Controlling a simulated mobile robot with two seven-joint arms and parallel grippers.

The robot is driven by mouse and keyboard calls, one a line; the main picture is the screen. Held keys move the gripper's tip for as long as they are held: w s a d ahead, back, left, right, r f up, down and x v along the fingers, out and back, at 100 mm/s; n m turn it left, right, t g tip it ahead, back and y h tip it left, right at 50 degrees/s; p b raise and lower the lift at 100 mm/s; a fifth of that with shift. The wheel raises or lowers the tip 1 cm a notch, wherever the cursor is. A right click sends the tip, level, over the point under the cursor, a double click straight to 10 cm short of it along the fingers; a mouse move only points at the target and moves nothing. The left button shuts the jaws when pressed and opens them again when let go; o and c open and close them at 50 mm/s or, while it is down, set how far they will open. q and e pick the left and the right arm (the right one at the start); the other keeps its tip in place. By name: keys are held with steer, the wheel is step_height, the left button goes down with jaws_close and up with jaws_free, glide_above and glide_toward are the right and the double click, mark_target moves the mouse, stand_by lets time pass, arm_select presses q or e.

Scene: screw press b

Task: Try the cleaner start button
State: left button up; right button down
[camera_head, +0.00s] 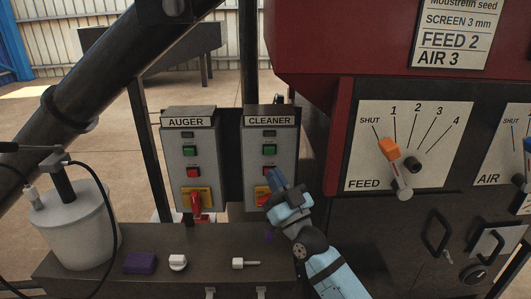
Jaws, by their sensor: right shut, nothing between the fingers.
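The grey cleaner box (256,130) stands upright at the centre, labelled CLEANER. It has a small dark window at the top, a green button (269,150) below it and a red button (268,170) lower down. A yellow plate with a red switch (262,194) sits at the bottom, partly hidden by my gripper. My right gripper (276,180) is shut and empty, its tips in front of the box's lower right, just below the red button and below the green one. I cannot tell whether it touches the box. My left gripper is not in view.
The similar auger box (172,160) stands just left, with a red handle (196,203). The dark ledge (210,262) below holds a purple block (140,263), small white fittings and a pale canister (70,230). The feed dial panel (365,170) is close on the right.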

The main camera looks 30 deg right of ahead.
mark_target(270, 151)
arm_select(q)
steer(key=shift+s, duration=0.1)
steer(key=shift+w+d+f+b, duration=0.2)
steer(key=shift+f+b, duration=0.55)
steer(key=shift+b, duration=0.5)
arm_select(e)
steer(key=w+d, duration=0.1)
steer(key=w, duration=0.1)
steer(key=w+d, duration=0.2)
steer(key=w, duration=0.1)
steer(key=w+d, duration=0.1)
steer(key=w, duration=0.1)
steer(key=shift+w+d, duration=0.25)
steer(key=shift+d, duration=0.05)
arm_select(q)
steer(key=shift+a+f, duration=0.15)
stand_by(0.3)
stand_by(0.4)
arm_select(e)
steer(key=shift+w+d, duration=0.25)
steer(key=shift+w, duration=0.1)
